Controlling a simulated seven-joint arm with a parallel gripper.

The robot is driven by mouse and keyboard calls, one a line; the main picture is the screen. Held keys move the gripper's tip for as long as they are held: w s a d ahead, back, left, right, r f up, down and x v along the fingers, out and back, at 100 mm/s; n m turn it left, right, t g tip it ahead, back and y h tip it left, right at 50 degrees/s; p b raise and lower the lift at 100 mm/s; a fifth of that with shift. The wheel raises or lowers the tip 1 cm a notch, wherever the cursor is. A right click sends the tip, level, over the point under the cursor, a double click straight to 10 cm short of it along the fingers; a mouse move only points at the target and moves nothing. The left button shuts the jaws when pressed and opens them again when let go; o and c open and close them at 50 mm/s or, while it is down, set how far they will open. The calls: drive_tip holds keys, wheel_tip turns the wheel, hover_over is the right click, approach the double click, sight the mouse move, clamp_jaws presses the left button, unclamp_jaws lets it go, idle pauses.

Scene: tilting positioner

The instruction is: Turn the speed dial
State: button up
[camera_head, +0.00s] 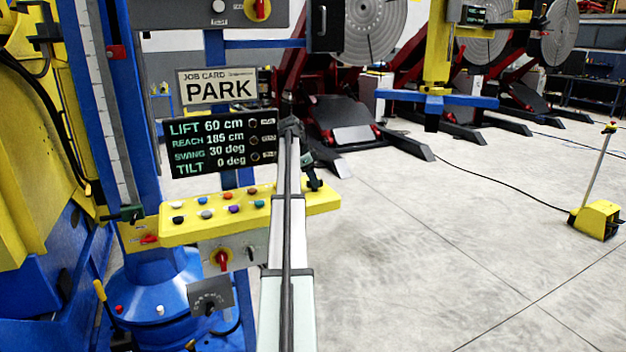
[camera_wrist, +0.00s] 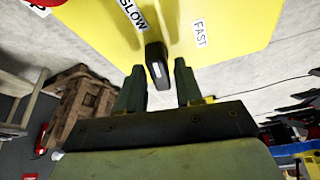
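The speed dial (camera_wrist: 157,66) is a black bar-shaped knob with a white mark, on a yellow panel face (camera_wrist: 225,25) in the wrist view. A SLOW label (camera_wrist: 132,14) is at its upper left and a FAST label (camera_wrist: 199,33) at its right. My gripper (camera_wrist: 160,70) is open, with one finger on each side of the knob and gaps showing on both sides. The knob's end lies between the fingertips. In the head view my arm reaches to the right end of the yellow control panel (camera_head: 190,234); I cannot make out the dial there.
The panel carries several coloured buttons (camera_head: 205,213). Above it are a display (camera_head: 205,145) and a PARK job card (camera_head: 218,89). Below are a red-handled switch (camera_head: 221,259) and a grey dial plate (camera_head: 210,297). A yellow pedal unit (camera_head: 597,220) stands on otherwise clear floor at right.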

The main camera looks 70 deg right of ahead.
clamp_jaws()
drive_tip(key=shift+s+a+f+n+t+h, duration=0.1)
drive_tip(key=shift+n+t+h, duration=0.35)
drive_tip(key=shift+n, duration=1.05)
drive_tip(key=shift+o, duration=1.3)
unclamp_jaws()
drive_tip(key=v, duration=1.4)
